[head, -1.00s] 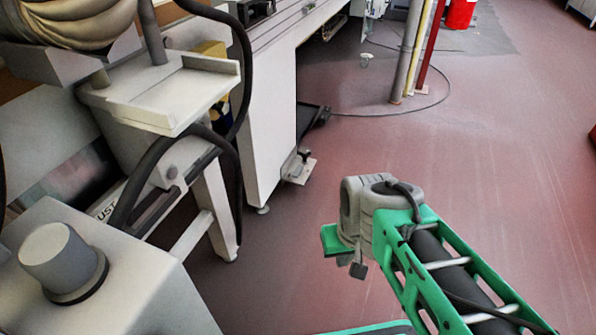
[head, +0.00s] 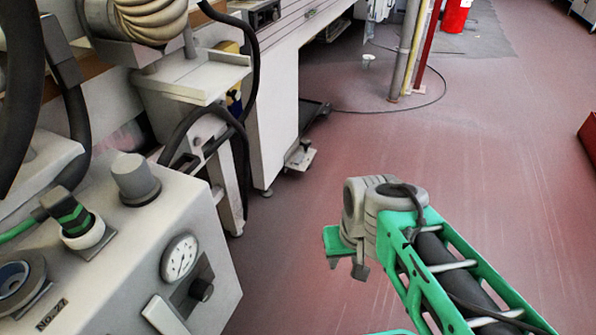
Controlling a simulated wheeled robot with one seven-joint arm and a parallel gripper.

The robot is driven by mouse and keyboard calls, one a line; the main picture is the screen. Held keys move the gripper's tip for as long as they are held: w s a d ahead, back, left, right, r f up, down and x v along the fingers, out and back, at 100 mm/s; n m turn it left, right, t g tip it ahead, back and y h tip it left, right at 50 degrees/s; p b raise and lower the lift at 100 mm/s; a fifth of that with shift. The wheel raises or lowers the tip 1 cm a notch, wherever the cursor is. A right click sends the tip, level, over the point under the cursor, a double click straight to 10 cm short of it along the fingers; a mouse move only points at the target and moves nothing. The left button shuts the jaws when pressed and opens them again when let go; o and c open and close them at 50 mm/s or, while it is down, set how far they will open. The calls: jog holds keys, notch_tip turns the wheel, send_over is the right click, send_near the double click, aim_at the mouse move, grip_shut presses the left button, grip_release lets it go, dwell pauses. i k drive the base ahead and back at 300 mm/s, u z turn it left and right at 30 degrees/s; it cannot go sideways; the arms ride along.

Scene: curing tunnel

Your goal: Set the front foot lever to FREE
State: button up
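A small pale foot pedal or lever (head: 300,156) sticks out low at the near end of the long white machine, just above the floor. It is small in the head view, and I cannot read any FREE marking or tell its setting. My gripper (head: 347,256) is at the end of my green and grey arm, in the lower middle of the picture. It appears below and right of the lever in the picture, apart from it, over bare floor. Its fingers are mostly hidden by the wrist, so its opening does not show. I see nothing held in it.
A control box with a gauge (head: 180,258) and knobs fills the lower left. The white machine body (head: 272,125) stands behind it. A cable (head: 400,111) lies on the floor near upright posts (head: 408,50). A red container (head: 588,137) is at the right edge. The reddish floor between is clear.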

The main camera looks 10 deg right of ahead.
aim_at(300, 156)
jog(key=z, duration=0.9)
jog(key=i, duration=1.3)
jog(key=u, duration=0.3)
jog(key=i, duration=0.75)
jog(key=u, duration=1.15)
jog(key=i, duration=0.3)
jog(key=u, duration=0.2)
